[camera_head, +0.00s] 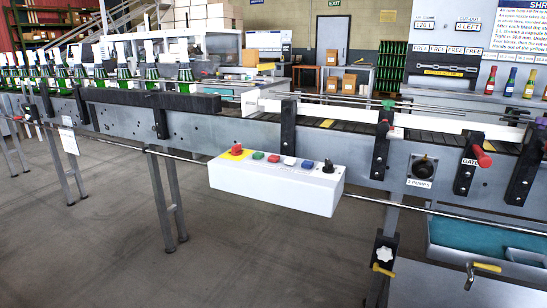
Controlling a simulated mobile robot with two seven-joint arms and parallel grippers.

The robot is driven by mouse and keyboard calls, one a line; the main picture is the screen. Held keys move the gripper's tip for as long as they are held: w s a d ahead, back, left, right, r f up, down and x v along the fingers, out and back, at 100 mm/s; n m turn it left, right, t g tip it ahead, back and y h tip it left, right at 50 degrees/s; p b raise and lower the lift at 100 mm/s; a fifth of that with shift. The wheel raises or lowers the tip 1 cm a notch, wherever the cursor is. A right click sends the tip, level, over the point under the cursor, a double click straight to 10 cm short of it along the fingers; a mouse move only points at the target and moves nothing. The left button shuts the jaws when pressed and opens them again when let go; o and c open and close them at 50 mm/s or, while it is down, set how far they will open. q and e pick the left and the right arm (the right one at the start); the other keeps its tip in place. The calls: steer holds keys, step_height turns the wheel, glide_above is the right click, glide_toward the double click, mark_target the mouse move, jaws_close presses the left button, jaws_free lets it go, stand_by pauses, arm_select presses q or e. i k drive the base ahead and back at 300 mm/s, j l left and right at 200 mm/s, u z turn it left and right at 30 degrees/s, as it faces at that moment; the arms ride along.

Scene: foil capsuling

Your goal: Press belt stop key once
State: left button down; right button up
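A white control box (275,183) is mounted on the front of the conveyor (225,135), near the middle of the view. Along its top sit a red mushroom button on a yellow plate (236,151), a green button (258,155), a red button (274,158), a white button (290,161), a blue button (308,164) and a black rotary knob (328,166). The labels on the box are too small to read, so I cannot tell which one is the belt stop key. Neither of my grippers is in view.
Green bottles (152,78) stand in a row on the belt at the left. A "2 PUMPS" knob (423,166) and a red-handled gate lever (481,156) are at the right. A teal-lined tray (470,240) lies at lower right. The floor before the box is clear.

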mark_target(272, 158)
steer(key=i, duration=0.65)
steer(key=i+j+z, duration=0.1)
steer(key=i, duration=0.5)
